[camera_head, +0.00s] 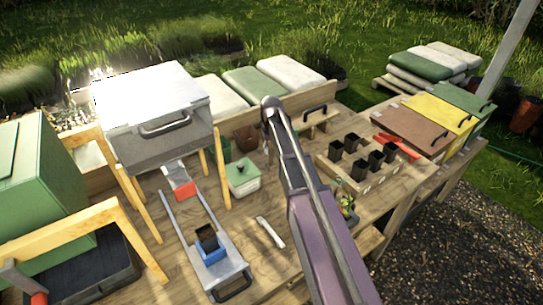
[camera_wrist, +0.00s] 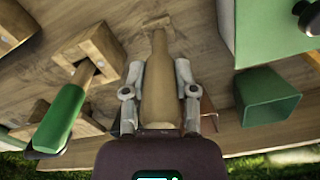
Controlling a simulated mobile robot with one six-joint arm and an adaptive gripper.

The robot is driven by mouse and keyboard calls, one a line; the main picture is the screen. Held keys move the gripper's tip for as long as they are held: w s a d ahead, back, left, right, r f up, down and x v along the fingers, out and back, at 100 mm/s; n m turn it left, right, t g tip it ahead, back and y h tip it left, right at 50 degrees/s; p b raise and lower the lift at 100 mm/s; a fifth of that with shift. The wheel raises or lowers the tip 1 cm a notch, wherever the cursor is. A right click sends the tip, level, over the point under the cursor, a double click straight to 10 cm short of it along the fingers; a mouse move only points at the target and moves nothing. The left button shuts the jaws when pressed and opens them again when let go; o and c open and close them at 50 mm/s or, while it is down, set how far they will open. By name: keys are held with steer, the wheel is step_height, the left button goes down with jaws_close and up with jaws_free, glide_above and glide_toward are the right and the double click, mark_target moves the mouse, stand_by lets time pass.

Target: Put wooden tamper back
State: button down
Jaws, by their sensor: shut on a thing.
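The wooden tamper (camera_wrist: 158,95), a pale bottle-shaped piece with a narrow neck, lies between the two grey fingers of my gripper (camera_wrist: 159,72) in the wrist view. My gripper is shut on it, with a finger on each side. The tamper's neck points toward the top of the picture, over the wooden bench top (camera_wrist: 215,75). I cannot tell whether the tamper touches the bench.
In the wrist view a green-handled tool (camera_wrist: 60,118) sits in a wooden block holder (camera_wrist: 92,48) on the left. A green pot (camera_wrist: 266,97) and a pale green box (camera_wrist: 262,35) are on the right. The head view shows several black pots (camera_head: 352,142) right of my arm.

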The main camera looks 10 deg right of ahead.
steer(key=shift+f+b, duration=0.85)
steer(key=shift+f, duration=0.35)
steer(key=shift+f, duration=0.2)
steer(key=shift+c, duration=2)
jaws_free()
steer(key=shift+r, duration=0.1)
steer(key=shift+r, duration=0.15)
step_height(320, 180, up, 12)
steer(key=p, duration=1.2)
steer(key=shift+s, duration=0.1)
steer(key=s, duration=2.5)
steer(key=shift+d+m, duration=0.15)
steer(key=shift+m, duration=0.25)
